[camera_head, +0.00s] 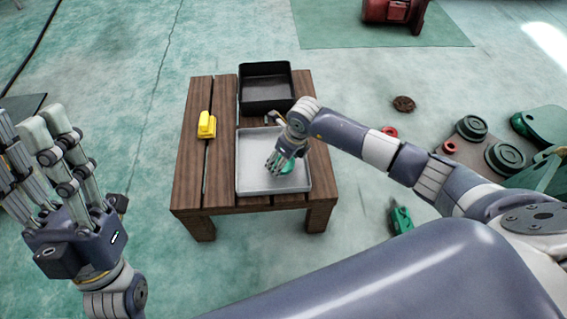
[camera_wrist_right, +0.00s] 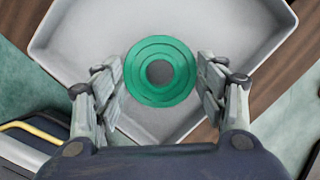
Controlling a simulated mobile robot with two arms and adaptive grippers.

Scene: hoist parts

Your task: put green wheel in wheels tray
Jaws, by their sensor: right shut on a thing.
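The green wheel (camera_wrist_right: 162,71) is a round stepped disc with a dark hub. My right gripper (camera_wrist_right: 160,85) is shut on it, with fingers on both sides of the rim. In the head view my right gripper (camera_head: 280,163) is over the light grey tray (camera_head: 253,149), and a bit of the green wheel (camera_head: 287,168) shows under the fingers. Whether the wheel touches the tray floor cannot be told. The grey tray also fills much of the right wrist view (camera_wrist_right: 75,40). My left gripper (camera_head: 30,135) is open and empty at the far left, away from the table.
The tray stands on a slatted wooden table (camera_head: 190,160). A black bin (camera_head: 266,101) stands behind it and a yellow part (camera_head: 206,125) lies left. On the floor at right are green wheels (camera_head: 505,157), red rings (camera_head: 390,132) and a green part (camera_head: 401,219).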

